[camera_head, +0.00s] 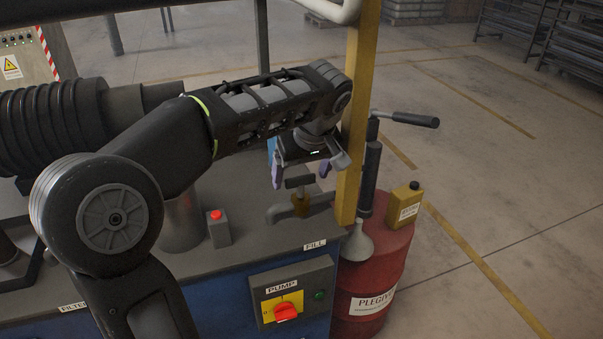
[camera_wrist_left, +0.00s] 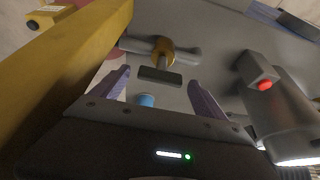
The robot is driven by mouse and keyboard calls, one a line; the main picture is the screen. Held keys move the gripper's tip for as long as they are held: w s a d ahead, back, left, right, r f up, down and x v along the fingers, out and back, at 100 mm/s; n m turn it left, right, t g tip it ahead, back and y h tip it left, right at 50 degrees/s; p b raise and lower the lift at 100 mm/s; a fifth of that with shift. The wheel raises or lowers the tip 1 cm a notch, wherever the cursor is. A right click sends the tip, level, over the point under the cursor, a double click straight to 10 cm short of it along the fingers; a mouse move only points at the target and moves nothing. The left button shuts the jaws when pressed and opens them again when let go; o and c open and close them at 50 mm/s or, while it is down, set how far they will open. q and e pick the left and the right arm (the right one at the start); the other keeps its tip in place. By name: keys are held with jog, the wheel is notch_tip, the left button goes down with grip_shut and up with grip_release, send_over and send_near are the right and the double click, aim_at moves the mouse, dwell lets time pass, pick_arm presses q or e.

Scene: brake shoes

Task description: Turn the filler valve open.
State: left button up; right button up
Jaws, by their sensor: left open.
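The filler valve (camera_head: 300,204) is a small brass body with a dark grey bar handle (camera_head: 298,181), set on a grey pipe near the FILL label at the bench's right corner. My left gripper (camera_head: 301,171) is open just above the handle, its purple fingers pointing down. In the left wrist view the valve's brass body (camera_wrist_left: 163,48) and handle (camera_wrist_left: 160,76) show between the open fingers (camera_wrist_left: 158,82). The handle lies crosswise between them, with a gap visible on each side. I cannot tell whether the fingers reach down around it. My right gripper is out of view.
A yellow post (camera_head: 354,130) stands close to the right of my left gripper. A red-button box (camera_head: 219,228) and the pump switch panel (camera_head: 291,292) are nearby. A red drum (camera_head: 372,275) with a hand pump, a funnel and a yellow can (camera_head: 404,205) stands right of the bench.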

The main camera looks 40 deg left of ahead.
pick_arm(q)
jog(key=p+v, duration=0.2)
jog(key=v, duration=0.5)
jog(key=shift+r, duration=0.3)
jog(key=shift+s+d, duration=0.1)
jog(key=shift+d, duration=0.05)
